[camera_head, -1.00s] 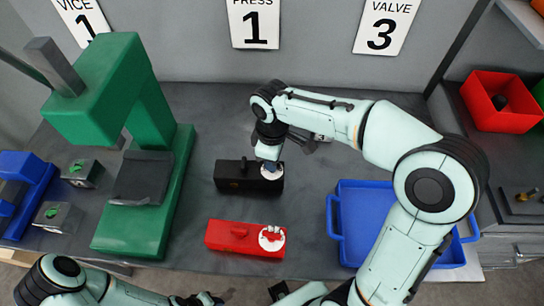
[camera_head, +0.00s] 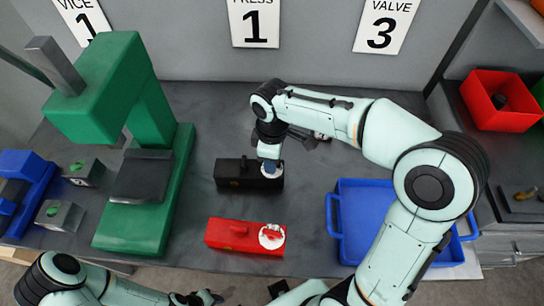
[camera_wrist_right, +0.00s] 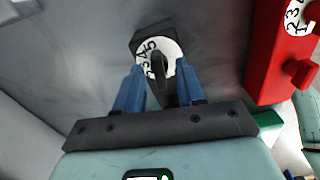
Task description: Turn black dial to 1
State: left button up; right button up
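The black box (camera_head: 235,174) lies on the bench, and its white dial is mostly hidden under my right gripper (camera_head: 271,166) in the head view. In the right wrist view the white dial (camera_wrist_right: 172,50) shows black digits, partly covered, with 4 and 5 legible. Its dark knob (camera_wrist_right: 158,68) stands between the two blue fingers of my right gripper (camera_wrist_right: 160,78). The fingers are apart, with gaps visible beside the knob. My left gripper (camera_head: 208,298) is at the bottom edge, away from the box; its fingers are too small to judge.
A red box (camera_head: 228,235) with a white dial (camera_head: 271,236) lies just in front of the black one. A green press (camera_head: 140,220) stands to the left and a blue tray (camera_head: 362,205) to the right. A red bin (camera_head: 490,120) is further right.

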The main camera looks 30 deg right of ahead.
notch_tip(320, 180, up, 6)
jog(key=shift+r+p, duration=0.25)
jog(key=shift+p, duration=0.25)
jog(key=shift+r, duration=0.5)
